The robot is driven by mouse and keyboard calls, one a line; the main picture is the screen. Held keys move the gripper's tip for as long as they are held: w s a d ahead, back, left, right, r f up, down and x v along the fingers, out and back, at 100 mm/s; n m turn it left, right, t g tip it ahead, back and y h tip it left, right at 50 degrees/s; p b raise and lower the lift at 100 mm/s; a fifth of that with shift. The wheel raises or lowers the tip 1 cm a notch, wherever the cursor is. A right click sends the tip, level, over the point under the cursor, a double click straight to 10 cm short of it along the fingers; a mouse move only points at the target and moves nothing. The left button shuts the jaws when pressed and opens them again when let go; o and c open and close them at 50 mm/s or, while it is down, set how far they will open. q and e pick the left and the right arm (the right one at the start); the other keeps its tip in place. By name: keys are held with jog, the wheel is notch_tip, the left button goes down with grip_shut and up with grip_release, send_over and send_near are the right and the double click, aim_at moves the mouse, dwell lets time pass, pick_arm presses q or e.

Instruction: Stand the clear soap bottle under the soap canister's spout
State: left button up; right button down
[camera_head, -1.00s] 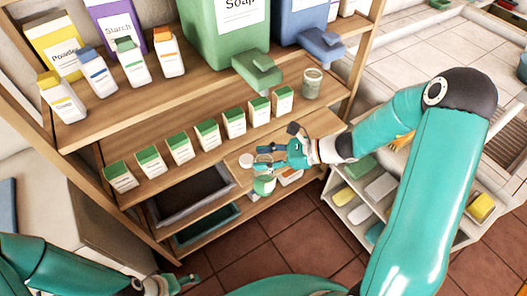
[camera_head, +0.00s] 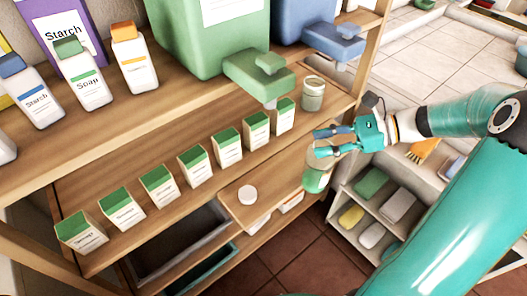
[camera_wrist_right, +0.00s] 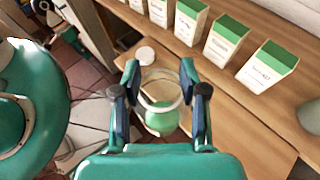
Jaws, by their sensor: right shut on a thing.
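The clear soap bottle (camera_head: 318,174), with green liquid in it, hangs upright in my right gripper (camera_head: 322,143). The fingers are shut around its upper part. In the right wrist view its open round mouth and green contents (camera_wrist_right: 160,118) show between the fingertips (camera_wrist_right: 160,82). The green soap canister (camera_head: 205,40) stands on the upper shelf at the back. Its spout (camera_head: 258,76) juts over the shelf's front edge. The bottle is apart from the spout, lower and to its right. My left gripper is out of view.
A row of green-and-white boxes (camera_head: 193,166) lines the shelf below the spout. A jar (camera_head: 313,94) stands at its right end. A pull-out board (camera_head: 275,190) below carries a white cap (camera_head: 247,193). A blue canister's spout (camera_head: 333,42) is at right.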

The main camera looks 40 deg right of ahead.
jog(key=w+a+f+p, duration=0.1)
jog(key=w+a, duration=0.7)
jog(key=a, duration=0.1)
jog(key=shift+a+f, duration=0.3)
jog(key=shift+a, duration=0.05)
jog(key=c, duration=0.6)
grip_release()
jog(key=shift+f, duration=0.1)
